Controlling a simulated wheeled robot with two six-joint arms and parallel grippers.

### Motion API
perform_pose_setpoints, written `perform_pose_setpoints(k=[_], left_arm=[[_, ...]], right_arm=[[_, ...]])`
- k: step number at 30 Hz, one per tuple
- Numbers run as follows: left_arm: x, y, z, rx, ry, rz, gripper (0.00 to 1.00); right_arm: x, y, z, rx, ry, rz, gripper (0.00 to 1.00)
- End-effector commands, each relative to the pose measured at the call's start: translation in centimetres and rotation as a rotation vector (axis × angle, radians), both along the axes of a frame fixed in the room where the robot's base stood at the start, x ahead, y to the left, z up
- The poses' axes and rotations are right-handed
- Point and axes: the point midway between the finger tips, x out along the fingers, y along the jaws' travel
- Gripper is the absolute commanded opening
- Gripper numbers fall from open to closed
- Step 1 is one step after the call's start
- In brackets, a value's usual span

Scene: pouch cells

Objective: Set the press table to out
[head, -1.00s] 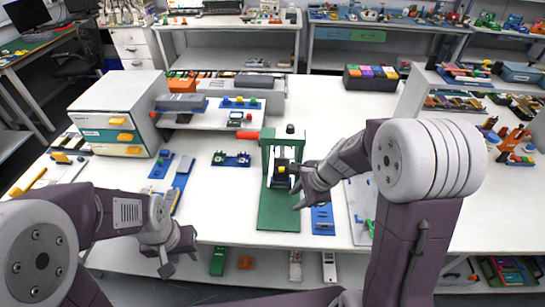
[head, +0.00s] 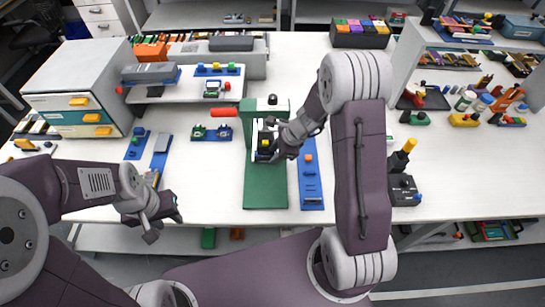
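A green press (head: 265,190) stands on the white table in the middle of the head view, with a red handle (head: 224,112) out to its left and a dark knob on top. Inside its frame is a dark block with a yellow top (head: 265,143); I cannot tell for sure which part is the press table. My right gripper (head: 268,147) reaches in from the right, its fingers at the dark block. Its fingertips are partly hidden against the block, so its grip is unclear. My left gripper (head: 164,226) is open and empty at the table's front edge.
A blue strip with an orange knob (head: 310,185) lies just right of the press. A black device (head: 403,190) stands at the right. The table front left of the press is clear.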

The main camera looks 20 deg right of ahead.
Motion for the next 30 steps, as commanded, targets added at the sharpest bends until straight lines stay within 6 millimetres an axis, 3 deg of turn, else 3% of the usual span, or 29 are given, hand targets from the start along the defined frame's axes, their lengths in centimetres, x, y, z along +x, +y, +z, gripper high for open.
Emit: perform_pose_setpoints(k=[3, 12, 16, 30], left_arm=[[-0.01, 0.0, -0.51, 0.0, 0.0, 0.0, 0.36], [0.0, 0.0, -0.49, 0.0, 0.0, 0.0, 0.36], [0.0, 0.0, -0.49, 0.0, 0.0, 0.0, 0.36], [0.0, 0.0, -0.48, 0.0, 0.0, 0.0, 0.36]], right_arm=[[0.38, 0.45, -1.37, 0.0, 0.0, 0.001, 0.34], [0.55, 0.58, -1.6, 0.0, -0.002, -0.001, 0.34], [0.55, 0.59, -1.59, 0.0, -0.002, -0.001, 0.01], [0.58, 0.58, -1.53, -0.001, -0.003, 0.0, 0.0]])
